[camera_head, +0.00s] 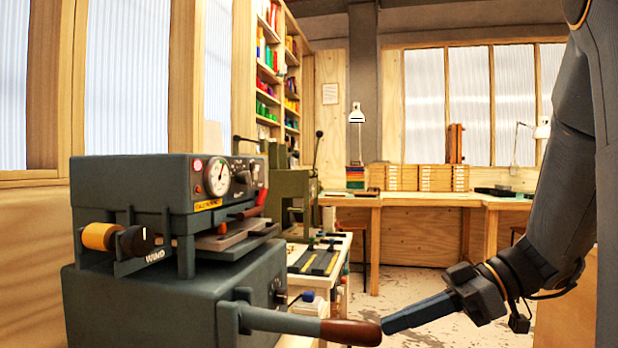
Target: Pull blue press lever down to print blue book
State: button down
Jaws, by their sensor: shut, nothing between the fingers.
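The dark blue-grey press (140,300) stands at the left, with a round gauge on its upper housing. Its lever (275,321) sticks out to the right from the lower front, roughly level, and ends in a brown handle (350,332). My gripper (386,326) is shut and empty, its fingertips right beside the end of the handle. Whether they touch it I cannot tell. An orange foil roll (102,237) sits on the press's left front. I cannot make out a blue book in the press; a flat plate (235,238) shows under the housing.
A smaller green press (291,190) and a bench with dark strips (318,262) stand behind the press. A red-handled lever (254,205) is on the press's upper part. A wooden workbench (430,200) runs along the back. The floor between is open.

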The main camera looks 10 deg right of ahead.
jog(key=shift+s+a+f, duration=0.1)
jog(key=shift+f, duration=0.1)
jog(key=r+p+v, duration=0.2)
jog(key=v, duration=1.1)
jog(key=shift+w+a, duration=0.2)
jog(key=shift+w, duration=0.1)
jog(key=shift+a, duration=0.1)
dwell(0.7)
jog(key=s+a+f+m+g+h+p, duration=0.2)
jog(key=a+f+m+h+p, duration=0.2)
jog(key=a+f+m+h, duration=0.2)
jog(key=s+a+f+m+g+h+p, duration=0.2)
jog(key=a+f+m+h, duration=0.4)
jog(key=a+f, duration=0.5)
jog(key=shift+s+f+p, duration=0.45)
jog(key=shift+s+p, duration=0.3)
jog(key=shift+p, duration=0.35)
